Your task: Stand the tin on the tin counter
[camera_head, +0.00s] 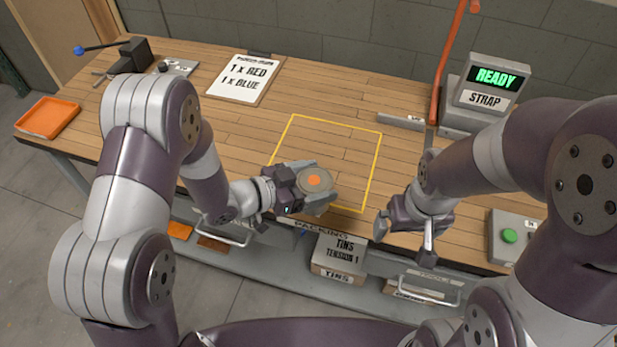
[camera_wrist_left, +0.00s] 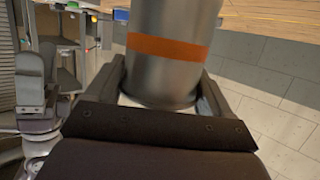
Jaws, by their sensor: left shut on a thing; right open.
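In the left wrist view the tin (camera_wrist_left: 168,75) is a grey cylinder with an orange band, between the two fingers. The gripper is shut on it. In the head view I cannot tell how high it is above the bench. My right gripper (camera_head: 405,228) is open and empty, near the bench's front edge to the right. I see no label naming a tin counter.
A yellow outline (camera_head: 375,165) marks a clear area on the wooden bench (camera_head: 330,100). A clipboard (camera_head: 246,80) reads 1 x RED, 1 x BLUE. An orange tray (camera_head: 48,117) lies far left. A STRAP unit (camera_head: 486,90) shows READY. A green-button box (camera_head: 511,236) stands right. Boxes marked TINS (camera_head: 340,257) sit below.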

